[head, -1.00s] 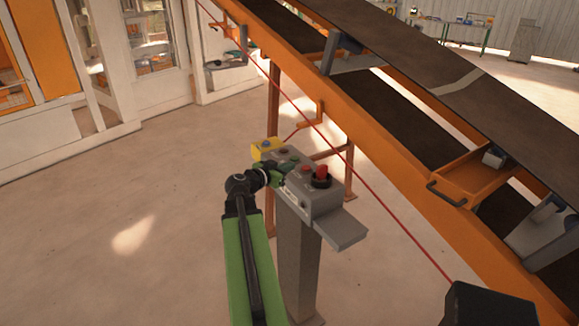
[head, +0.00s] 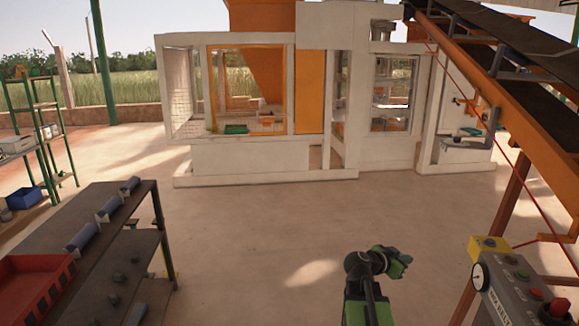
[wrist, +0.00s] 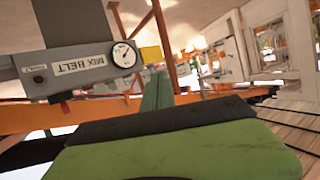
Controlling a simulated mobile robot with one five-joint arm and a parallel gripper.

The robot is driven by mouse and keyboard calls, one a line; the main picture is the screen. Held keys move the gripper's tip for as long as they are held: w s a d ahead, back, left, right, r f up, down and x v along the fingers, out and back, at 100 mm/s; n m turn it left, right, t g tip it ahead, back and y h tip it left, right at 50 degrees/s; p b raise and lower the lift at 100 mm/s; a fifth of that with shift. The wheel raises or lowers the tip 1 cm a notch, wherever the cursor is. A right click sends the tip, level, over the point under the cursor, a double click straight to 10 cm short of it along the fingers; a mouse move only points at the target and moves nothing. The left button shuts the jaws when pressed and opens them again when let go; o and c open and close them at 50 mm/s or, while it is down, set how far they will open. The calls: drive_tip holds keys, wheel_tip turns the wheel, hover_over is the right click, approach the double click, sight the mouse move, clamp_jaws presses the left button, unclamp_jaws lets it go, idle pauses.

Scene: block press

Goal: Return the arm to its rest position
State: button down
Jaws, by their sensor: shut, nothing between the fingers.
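My arm shows at the bottom of the head view, with a green link and a black wrist joint. My gripper (head: 401,262) is green and black, shut and empty, held over bare floor to the left of the control box. In the wrist view a green part of my gripper (wrist: 175,150) fills the lower middle. The grey control box (head: 510,290) stands at the lower right of the head view, apart from my gripper. It has a red knob, buttons and a round gauge. The wrist view shows the box (wrist: 75,68) with a "MIX BELT" label.
An orange conveyor frame (head: 540,140) slopes down at the right. A white machine enclosure (head: 255,158) stands across the back. A dark shelf (head: 95,222) with rollers and a red crate (head: 35,283) is at the lower left. The floor in the middle is clear.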

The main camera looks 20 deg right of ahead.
drive_tip(key=w+a+f+n+y, duration=0.2)
drive_tip(key=w+a+f, duration=0.1)
drive_tip(key=a, duration=0.6)
drive_tip(key=w+a+f+n+t+y, duration=0.1)
drive_tip(key=w+a+f+n+y, duration=0.15)
drive_tip(key=a, duration=0.75)
drive_tip(key=w+a+f+n+y, duration=0.2)
drive_tip(key=a+f, duration=0.2)
drive_tip(key=a, duration=0.5)
drive_tip(key=s+a+f+n+g+y, duration=0.1)
drive_tip(key=s+a+f+n+y, duration=0.1)
drive_tip(key=a, duration=0.4)
drive_tip(key=s+a+f+n+g+y, duration=0.1)
drive_tip(key=s+a+f+n+y, duration=0.1)
drive_tip(key=a+n, duration=0.3)
drive_tip(key=s+a+f+n+g+y, duration=0.1)
drive_tip(key=s+a+f+n+y, duration=0.1)
drive_tip(key=a, duration=0.7)
drive_tip(key=shift+s+n+y, duration=0.65)
drive_tip(key=shift+s+n, duration=0.1)
drive_tip(key=shift+s, duration=0.3)
drive_tip(key=shift+d, duration=0.15)
